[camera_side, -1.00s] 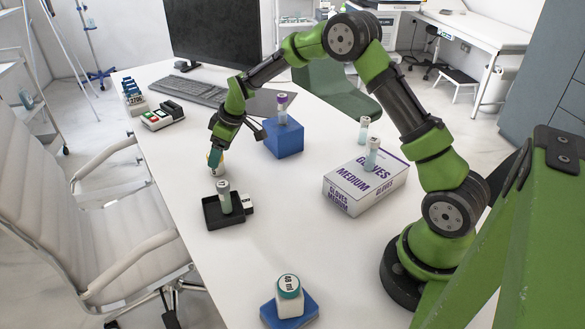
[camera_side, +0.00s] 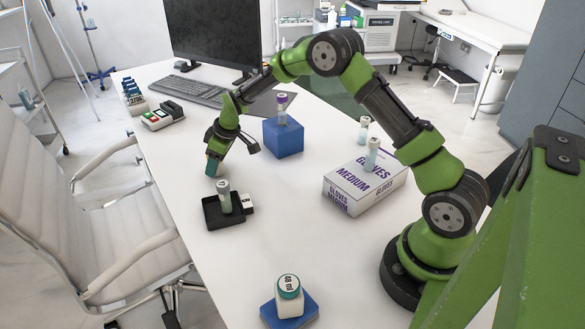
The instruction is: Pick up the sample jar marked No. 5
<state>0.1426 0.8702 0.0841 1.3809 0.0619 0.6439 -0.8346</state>
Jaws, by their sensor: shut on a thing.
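My gripper (camera_side: 214,158) points down near the left edge of the desk, behind the black tray (camera_side: 211,218). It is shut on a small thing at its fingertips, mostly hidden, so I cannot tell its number. A teal part shows at the tips. A pale, teal-capped jar (camera_side: 224,197) stands upright in the black tray, close in front of my gripper. Another jar (camera_side: 289,296), white with a teal rim and a marked top, stands on a blue pad (camera_side: 305,314) at the front. I cannot read a No. 5 on any jar.
A purple-capped tube (camera_side: 282,109) stands on a blue block (camera_side: 283,138). Two pale tubes stand at the glove box (camera_side: 352,195), at right. A keyboard (camera_side: 196,90) and monitor are at the back. The desk's middle front is clear.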

